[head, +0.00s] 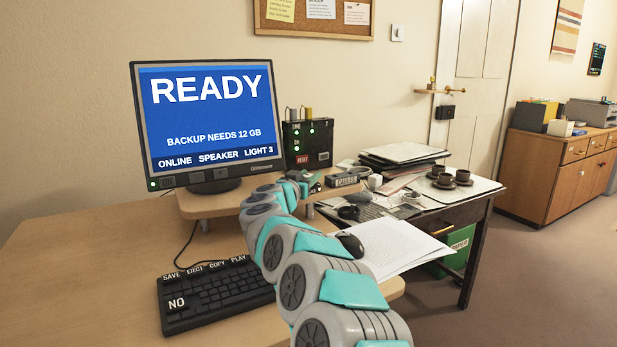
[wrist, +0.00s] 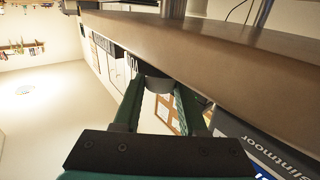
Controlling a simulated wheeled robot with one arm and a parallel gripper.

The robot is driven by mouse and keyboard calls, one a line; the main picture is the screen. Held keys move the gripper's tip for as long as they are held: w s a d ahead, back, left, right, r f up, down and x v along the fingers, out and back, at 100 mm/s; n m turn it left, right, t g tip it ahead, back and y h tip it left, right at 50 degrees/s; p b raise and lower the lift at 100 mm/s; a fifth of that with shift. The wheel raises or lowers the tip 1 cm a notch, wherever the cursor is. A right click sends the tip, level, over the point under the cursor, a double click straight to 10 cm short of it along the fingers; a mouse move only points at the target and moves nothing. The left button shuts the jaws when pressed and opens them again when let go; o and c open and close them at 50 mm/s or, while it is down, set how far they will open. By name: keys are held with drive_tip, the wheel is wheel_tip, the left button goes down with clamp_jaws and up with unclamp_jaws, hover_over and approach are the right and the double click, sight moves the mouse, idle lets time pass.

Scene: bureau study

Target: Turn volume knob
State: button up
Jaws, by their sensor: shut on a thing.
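My gripper (head: 300,180) reaches to the right end of the monitor stand, beyond my arm. In the wrist view its two green fingers are closed around a dark round knob (wrist: 157,83). The knob sits between the fingertips, beside the edge of a brown board. What it is mounted on is mostly hidden, and no marking on the knob is readable. In the head view my arm and gripper hide the knob. The monitor (head: 210,120) reads READY, BACKUP NEEDS 12 GB, and ONLINE, SPEAKER, LIGHT 3 along the bottom.
A dark switch box (head: 308,143) with green lights and a RESET label stands behind my gripper. A box labelled CABLES (head: 343,181) is to its right. The keyboard (head: 215,295), mouse (head: 349,244) and papers (head: 395,246) lie in front. The desk's left side is clear.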

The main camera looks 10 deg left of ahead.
clamp_jaws()
